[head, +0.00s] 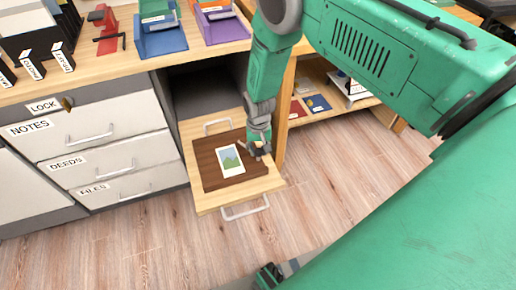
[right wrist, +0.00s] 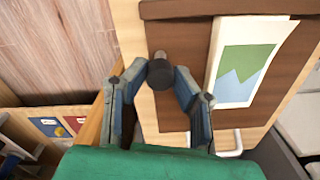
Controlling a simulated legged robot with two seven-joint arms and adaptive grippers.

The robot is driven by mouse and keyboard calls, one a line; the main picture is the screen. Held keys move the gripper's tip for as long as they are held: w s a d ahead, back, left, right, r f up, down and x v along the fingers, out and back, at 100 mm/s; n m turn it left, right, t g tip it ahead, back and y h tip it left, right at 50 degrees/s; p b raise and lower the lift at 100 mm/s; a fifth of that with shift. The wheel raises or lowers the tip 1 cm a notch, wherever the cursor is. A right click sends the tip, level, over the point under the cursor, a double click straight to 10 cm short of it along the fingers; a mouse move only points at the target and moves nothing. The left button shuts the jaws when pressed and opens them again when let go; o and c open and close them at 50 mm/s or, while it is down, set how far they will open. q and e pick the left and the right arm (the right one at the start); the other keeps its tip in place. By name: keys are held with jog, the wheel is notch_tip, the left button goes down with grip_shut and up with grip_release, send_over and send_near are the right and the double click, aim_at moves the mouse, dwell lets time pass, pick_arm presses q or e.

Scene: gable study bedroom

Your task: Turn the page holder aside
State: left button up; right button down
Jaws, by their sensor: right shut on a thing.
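A dark brown board (head: 210,178) lies on the pulled-out light-wood drawer (head: 272,184), with a white-bordered green and blue picture card (head: 231,160) on it. The board (right wrist: 190,65) and card (right wrist: 245,60) also show in the right wrist view. A dark round knob (right wrist: 161,72) stands near the board's edge, beside the card. My right gripper (head: 258,151) reaches down to the board's right side. In the right wrist view its fingers (right wrist: 160,78) are closed around the knob. Any link from knob to card is unclear.
A grey cabinet with closed, labelled drawers (head: 95,143) stands left of the open drawer. Blue (head: 160,42) and purple (head: 222,27) trays and a red tool (head: 106,30) are on the desk above. A low shelf (head: 320,105) is at right. The wood floor in front is clear.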

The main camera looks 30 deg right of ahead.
jog(key=m, duration=0.5)
jog(key=shift+m, duration=0.3)
dwell(0.4)
jog(key=c, duration=1.3)
grip_release()
jog(key=shift+r, duration=0.55)
notch_tip(320, 180, up, 11)
jog(key=shift+f, duration=0.1)
